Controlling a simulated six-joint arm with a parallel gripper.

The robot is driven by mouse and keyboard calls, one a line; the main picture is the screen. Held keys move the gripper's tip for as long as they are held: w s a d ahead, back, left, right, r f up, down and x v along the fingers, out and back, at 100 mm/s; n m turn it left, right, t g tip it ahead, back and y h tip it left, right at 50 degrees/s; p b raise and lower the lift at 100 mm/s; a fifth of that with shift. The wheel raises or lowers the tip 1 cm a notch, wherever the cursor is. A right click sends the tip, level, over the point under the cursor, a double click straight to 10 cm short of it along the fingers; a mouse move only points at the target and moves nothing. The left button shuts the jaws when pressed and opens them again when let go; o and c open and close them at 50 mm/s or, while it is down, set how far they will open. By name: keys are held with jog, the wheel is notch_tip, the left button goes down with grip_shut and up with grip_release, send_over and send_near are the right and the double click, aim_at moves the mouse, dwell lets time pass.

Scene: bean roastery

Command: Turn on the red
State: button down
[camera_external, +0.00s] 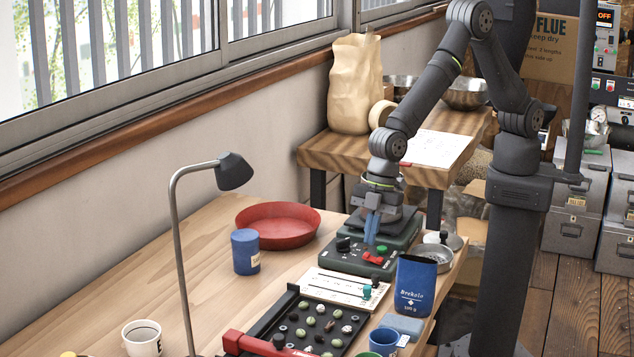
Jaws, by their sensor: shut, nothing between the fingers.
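A dark green control box (340,262) sits on the wooden table, right of centre. On its top are a red rocker switch (374,258), a green button (382,249) and a black knob (343,245). My gripper (370,243) points down over the box, with blue fingers shut and empty. Its tips are just above or beside the red switch; I cannot tell whether they touch it. Whether the switch is on or off is too small to tell.
A blue pouch (414,286) and a metal dish (434,256) stand right of the box. A white slider panel (340,287) and a black bean tray (318,324) lie in front. A red bowl (278,223), blue canister (245,252) and desk lamp (236,171) are left. Bare table lies between.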

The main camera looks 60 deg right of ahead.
aim_at(365, 253)
jog(key=shift+w+f, duration=0.15)
jog(key=shift+f, duration=0.95)
jog(key=shift+w+f, duration=0.25)
jog(key=shift+f, duration=0.15)
jog(key=shift+s+r, duration=0.1)
jog(key=shift+s, duration=0.05)
jog(key=shift+s+r, duration=0.15)
jog(key=shift+s, duration=0.5)
jog(key=shift+r, duration=0.1)
